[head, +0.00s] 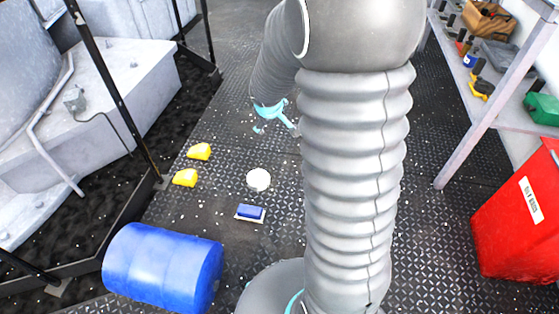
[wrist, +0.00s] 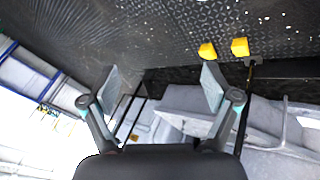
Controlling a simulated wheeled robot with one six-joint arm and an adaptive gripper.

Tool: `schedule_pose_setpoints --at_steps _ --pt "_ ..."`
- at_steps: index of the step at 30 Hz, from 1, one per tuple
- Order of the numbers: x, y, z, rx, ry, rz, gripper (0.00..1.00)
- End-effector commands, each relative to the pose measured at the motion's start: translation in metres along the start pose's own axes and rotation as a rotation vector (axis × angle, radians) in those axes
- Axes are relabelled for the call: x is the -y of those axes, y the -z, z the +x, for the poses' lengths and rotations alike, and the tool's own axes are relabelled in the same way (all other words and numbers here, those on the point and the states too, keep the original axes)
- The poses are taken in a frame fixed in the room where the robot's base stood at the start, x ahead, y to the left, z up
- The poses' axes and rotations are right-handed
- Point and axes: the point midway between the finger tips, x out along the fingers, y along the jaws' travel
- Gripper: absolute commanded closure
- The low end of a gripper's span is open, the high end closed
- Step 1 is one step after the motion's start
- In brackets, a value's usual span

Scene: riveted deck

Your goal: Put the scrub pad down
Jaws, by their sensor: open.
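A small blue block with a white edge (head: 250,213), which looks like the scrub pad, lies flat on the dark riveted deck in the head view. My gripper (head: 273,112) is beyond it, above the deck and partly hidden behind my arm, well apart from the pad. In the wrist view my gripper (wrist: 162,82) is open, with its two fingers wide apart and nothing between them. The pad does not show in the wrist view.
A white round disc (head: 258,180) lies just beyond the pad. Two yellow blocks (head: 199,151) (head: 185,177) are to the left. A blue barrel (head: 163,268) lies front left. A red bin (head: 520,215) and a shelf (head: 510,115) with tools stand right. Railing posts (head: 113,85) edge the left side.

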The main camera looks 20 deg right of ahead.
Motion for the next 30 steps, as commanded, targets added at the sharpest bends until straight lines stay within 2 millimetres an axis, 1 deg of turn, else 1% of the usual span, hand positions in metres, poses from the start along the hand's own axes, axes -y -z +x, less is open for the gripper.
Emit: schedule_pose_setpoints --at_steps 1,2,3,5,6,8,9,11,12,14,18,21,24,27,30 --pt "-0.003 -0.001 -0.024 -0.004 -0.015 0.029 0.12" --pt "-0.004 -0.003 -0.036 -0.002 -0.020 0.049 0.12" --pt "-0.005 -0.006 -0.052 0.000 -0.027 0.076 0.12" --pt "-0.004 -0.012 -0.076 0.005 -0.032 0.115 0.12" --pt "-0.003 -0.017 -0.091 0.007 -0.032 0.140 0.12" --pt "0.000 -0.024 -0.114 0.009 -0.030 0.177 0.12" --pt "0.003 -0.029 -0.128 0.009 -0.027 0.202 0.12" --pt "0.009 -0.039 -0.149 0.011 -0.017 0.240 0.12" --pt "0.013 -0.044 -0.163 0.010 -0.009 0.263 0.12" --pt "0.021 -0.055 -0.182 0.010 0.007 0.296 0.12" --pt "0.043 -0.079 -0.224 0.004 0.060 0.367 0.12" --pt "0.062 -0.097 -0.249 -0.003 0.108 0.410 0.12" --pt "0.080 -0.112 -0.269 -0.010 0.156 0.439 0.12" --pt "0.094 -0.123 -0.282 -0.014 0.195 0.459 0.12" --pt "0.103 -0.130 -0.290 -0.017 0.221 0.468 0.12"
